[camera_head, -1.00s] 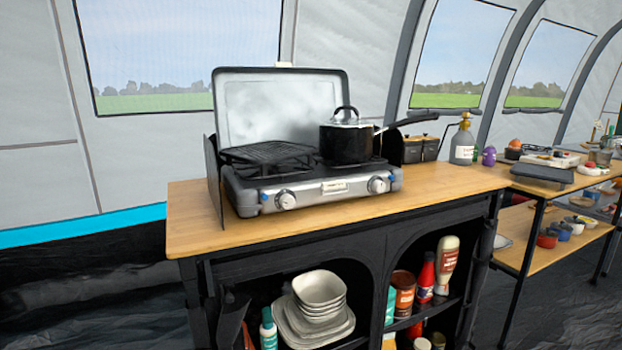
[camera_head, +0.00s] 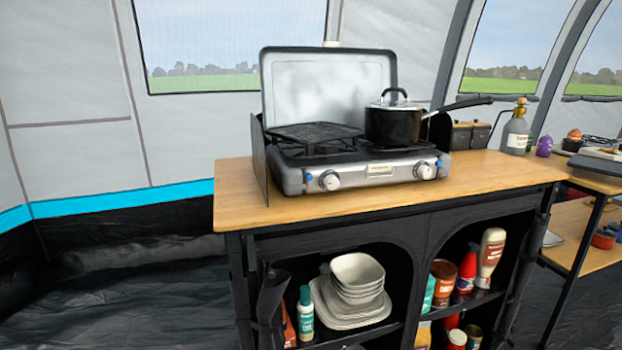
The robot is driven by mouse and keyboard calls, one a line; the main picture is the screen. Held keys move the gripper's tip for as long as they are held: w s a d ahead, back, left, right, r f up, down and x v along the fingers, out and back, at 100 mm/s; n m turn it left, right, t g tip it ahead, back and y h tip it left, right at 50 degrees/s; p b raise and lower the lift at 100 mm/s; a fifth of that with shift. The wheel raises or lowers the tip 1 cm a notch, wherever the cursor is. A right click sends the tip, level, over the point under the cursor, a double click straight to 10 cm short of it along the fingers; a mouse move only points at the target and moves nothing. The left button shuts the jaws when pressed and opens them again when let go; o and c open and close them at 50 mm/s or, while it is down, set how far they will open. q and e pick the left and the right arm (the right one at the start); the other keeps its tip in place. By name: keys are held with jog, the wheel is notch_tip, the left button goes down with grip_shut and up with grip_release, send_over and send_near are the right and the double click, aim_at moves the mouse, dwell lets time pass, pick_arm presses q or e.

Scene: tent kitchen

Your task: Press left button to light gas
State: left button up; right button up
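A two-burner camping stove (camera_head: 380,171) stands on the wooden counter with its lid raised behind it. Its silver front panel carries a left knob (camera_head: 330,181) and a right knob (camera_head: 425,170). A small blue left button (camera_head: 309,177) sits just left of the left knob, and another blue button (camera_head: 439,163) is near the right knob. A black pot (camera_head: 393,124) with a lid and long handle stands on the right burner. The left burner has a black grill grate (camera_head: 315,132) and no visible flame. Neither of my grippers is in view.
The wooden counter (camera_head: 480,172) has a bare strip before the stove. Shelves below hold bowls (camera_head: 357,272) and bottles (camera_head: 467,268). Open floor (camera_head: 150,300) lies to the left.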

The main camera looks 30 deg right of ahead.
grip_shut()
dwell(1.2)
